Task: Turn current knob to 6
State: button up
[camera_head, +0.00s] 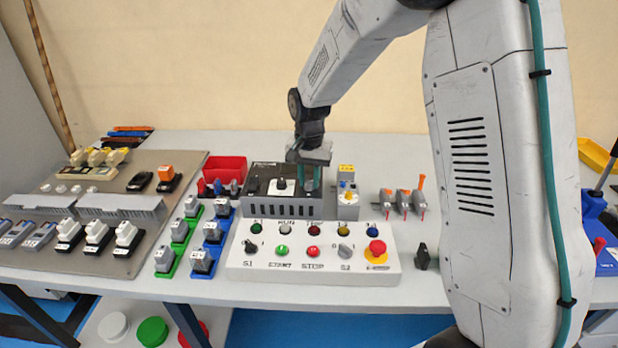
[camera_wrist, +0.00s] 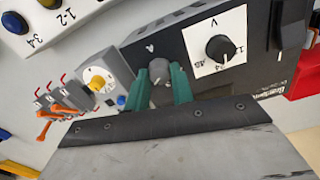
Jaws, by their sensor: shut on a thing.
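The dark power unit (camera_head: 283,208) stands on the table behind the white control panel. It also shows in the wrist view (camera_wrist: 262,84). In the wrist view, a grey knob (camera_wrist: 159,70) marked "A" sits on its face, and a black knob (camera_wrist: 220,48) marked "V" sits on a white dial plate beside it. My gripper (camera_head: 310,184) is over the right part of the unit. Its green fingers (camera_wrist: 160,86) are shut on the grey "A" knob, one on each side. They cover the scale around it, so its setting cannot be read.
A grey module with a yellow dial (camera_head: 347,205) stands close to the right of the unit. Beyond it are several small switches with orange and red levers (camera_head: 404,201). The white panel (camera_head: 312,266) with buttons lies in front. A red bin (camera_head: 224,168) stands behind left.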

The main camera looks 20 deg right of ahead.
aim_at(309, 182)
jog(key=shift+m, duration=0.6)
jog(key=o, duration=1)
jog(key=shift+r, duration=0.1)
notch_tip(309, 182, up, 8)
jog(key=shift+f, duration=0.15)
